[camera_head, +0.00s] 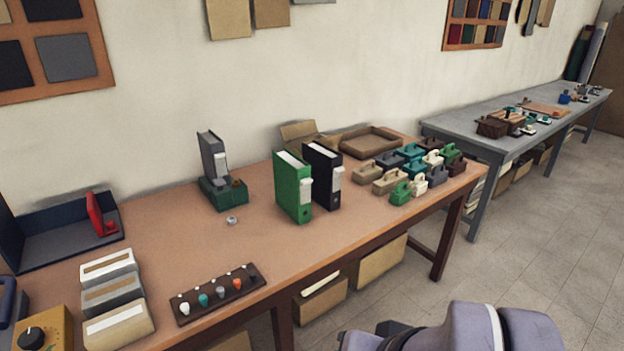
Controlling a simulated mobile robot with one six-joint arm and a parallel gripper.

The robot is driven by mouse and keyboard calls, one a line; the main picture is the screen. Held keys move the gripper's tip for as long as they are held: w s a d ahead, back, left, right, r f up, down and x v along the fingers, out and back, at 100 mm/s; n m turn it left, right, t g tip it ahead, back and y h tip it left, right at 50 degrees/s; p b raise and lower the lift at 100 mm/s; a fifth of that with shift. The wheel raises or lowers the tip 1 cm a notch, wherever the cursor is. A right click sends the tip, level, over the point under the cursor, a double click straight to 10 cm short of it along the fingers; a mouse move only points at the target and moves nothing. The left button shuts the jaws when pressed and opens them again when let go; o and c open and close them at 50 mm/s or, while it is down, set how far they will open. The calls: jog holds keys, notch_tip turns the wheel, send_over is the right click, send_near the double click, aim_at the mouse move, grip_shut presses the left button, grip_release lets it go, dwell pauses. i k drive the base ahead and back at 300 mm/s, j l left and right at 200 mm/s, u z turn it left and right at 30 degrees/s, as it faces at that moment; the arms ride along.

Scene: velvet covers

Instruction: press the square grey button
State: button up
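A dark strip panel (212,306) lies near the front edge of the brown table. It carries a row of small coloured knobs or buttons: white, teal, grey, orange and black. The grey one (221,291) is in the middle of the row; its shape is too small to tell as square. A small silver-grey piece (232,220) sits alone on the table behind the panel; I cannot tell what it is. My gripper is not in view; only part of my arm shows at the bottom right, apart from the table.
Green (293,187) and black (323,175) binders stand mid-table. Several handled blocks (400,193) crowd the right end. Pale boxes (113,290) and a yellow box with a black dial (42,330) flank the panel's left. Table (265,255) right of the panel is clear.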

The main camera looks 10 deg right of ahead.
aim_at(220, 181)
jog(key=i+j+u, duration=0.3)
jog(key=i+j, duration=0.5)
